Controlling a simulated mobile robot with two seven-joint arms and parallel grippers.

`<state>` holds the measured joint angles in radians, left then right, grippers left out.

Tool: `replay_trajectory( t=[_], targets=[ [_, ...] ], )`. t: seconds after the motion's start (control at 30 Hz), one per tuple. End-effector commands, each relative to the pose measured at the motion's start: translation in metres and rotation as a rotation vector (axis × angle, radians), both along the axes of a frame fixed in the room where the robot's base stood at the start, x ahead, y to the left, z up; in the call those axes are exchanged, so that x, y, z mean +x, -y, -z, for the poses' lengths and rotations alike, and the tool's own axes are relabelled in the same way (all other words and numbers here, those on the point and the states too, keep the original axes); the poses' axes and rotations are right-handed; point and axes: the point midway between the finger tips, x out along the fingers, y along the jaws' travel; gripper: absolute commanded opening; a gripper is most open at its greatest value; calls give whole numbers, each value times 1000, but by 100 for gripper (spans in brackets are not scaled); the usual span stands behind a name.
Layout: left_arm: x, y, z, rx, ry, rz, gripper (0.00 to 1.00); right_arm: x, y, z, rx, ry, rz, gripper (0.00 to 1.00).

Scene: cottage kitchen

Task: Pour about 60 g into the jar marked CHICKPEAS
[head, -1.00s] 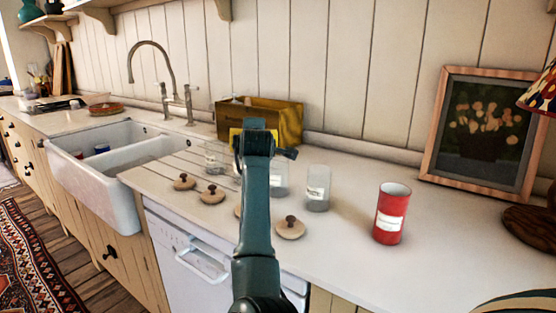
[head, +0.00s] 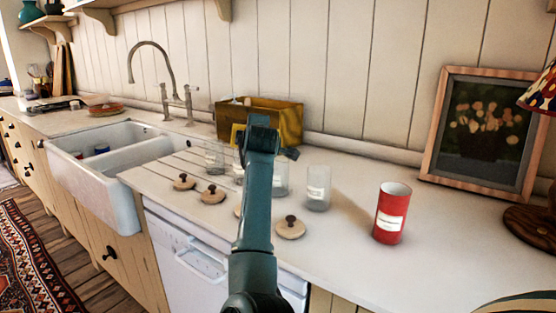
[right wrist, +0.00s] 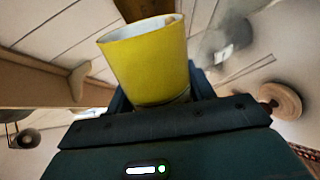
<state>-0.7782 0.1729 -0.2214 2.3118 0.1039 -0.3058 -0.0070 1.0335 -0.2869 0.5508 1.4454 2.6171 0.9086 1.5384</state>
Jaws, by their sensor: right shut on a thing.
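My right gripper (head: 264,142) is shut on a yellow can (right wrist: 148,62), which stands between the fingers in the right wrist view. In the head view the gripper hides most of the can (head: 237,134). Clear glass jars with white labels stand on the counter: a left jar (head: 214,157), a middle jar (head: 281,180) partly behind my arm, and a right jar (head: 318,188). The labels are too small to read, so I cannot tell which says CHICKPEAS. My left gripper is not in view.
Wooden knobbed lids (head: 290,228) lie along the counter's front. A red labelled can (head: 391,213) stands to the right. A yellow-brown box (head: 275,121) is at the wall, the sink (head: 105,165) left, a framed picture (head: 484,132) right.

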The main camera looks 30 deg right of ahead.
Motion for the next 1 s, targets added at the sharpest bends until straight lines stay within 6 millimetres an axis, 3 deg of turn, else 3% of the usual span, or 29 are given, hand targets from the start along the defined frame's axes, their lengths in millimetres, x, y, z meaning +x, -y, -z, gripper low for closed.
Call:
replay_trajectory(
  t=[1.0],
  targets=[
    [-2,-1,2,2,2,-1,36,-1,2,-4,50,26,1,25]
  ],
)
